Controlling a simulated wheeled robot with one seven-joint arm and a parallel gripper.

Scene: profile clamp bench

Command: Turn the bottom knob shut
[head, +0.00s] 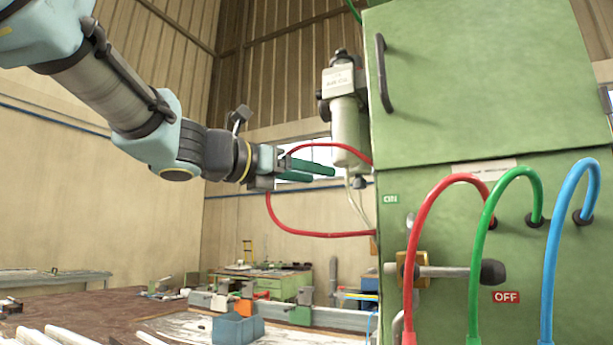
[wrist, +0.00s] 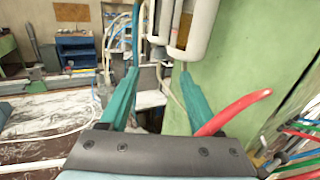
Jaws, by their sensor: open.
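A grey air unit (head: 345,125) labelled "AIR" hangs beside the green cabinet in the head view. A small dark bottom knob (head: 359,183) sits under its pale bowl. My gripper (head: 323,174) has green fingers, is open, and points right toward the bowl's lower end, short of the knob in the picture. In the wrist view the fingers of my gripper (wrist: 160,74) are spread with nothing held between them. The unit's pale bowls (wrist: 196,28) hang just beyond the fingertips.
The green cabinet (head: 490,80) stands close on the right. A red hose (head: 310,233) loops beneath my gripper. A brass valve (head: 408,270) has its lever pointing to OFF. Red, green and blue hoses arch in front. A bench (head: 150,310) with parts lies below left.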

